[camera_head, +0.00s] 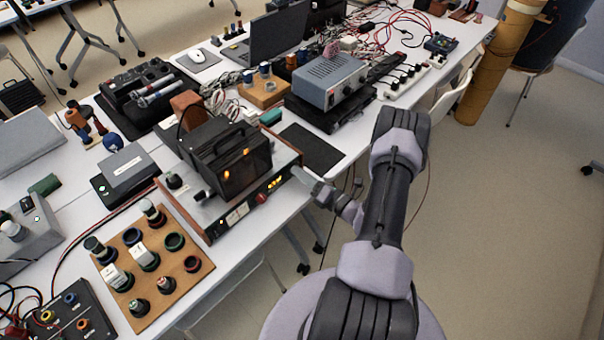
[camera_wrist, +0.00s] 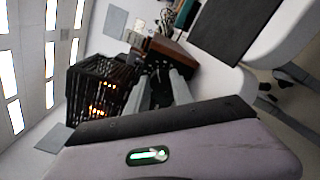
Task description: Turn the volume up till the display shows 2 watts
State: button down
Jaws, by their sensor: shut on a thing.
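The amplifier (camera_head: 213,229) has wooden side panels, a dark front and a black cage (camera_head: 205,146) on top with orange glowing parts inside. In the wrist view the cage (camera_wrist: 92,92) shows at left. A small display (camera_head: 276,183) on the front glows yellow; its digits are too small to read. A red knob (camera_head: 262,198) sits left of it. My gripper (camera_head: 304,174) is at the right end of the front panel. In the wrist view its fingers (camera_wrist: 163,80) are shut on a dark knob at the panel, which they largely hide.
A wooden board with several knobs (camera_head: 196,247) lies left of the amplifier. A dark mat (camera_head: 311,148) and a grey power unit (camera_head: 329,77) stand behind and to the right. The table's front edge runs close to the panel; the floor at right is open.

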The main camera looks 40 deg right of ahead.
jog(key=shift+m, duration=0.6)
jog(key=c, duration=1.1)
grip_release()
jog(key=shift+s, duration=0.1)
jog(key=s+d+p, duration=0.1)
jog(key=s+p, duration=0.2)
jog(key=s, duration=1.4)
jog(key=shift+d, duration=0.15)
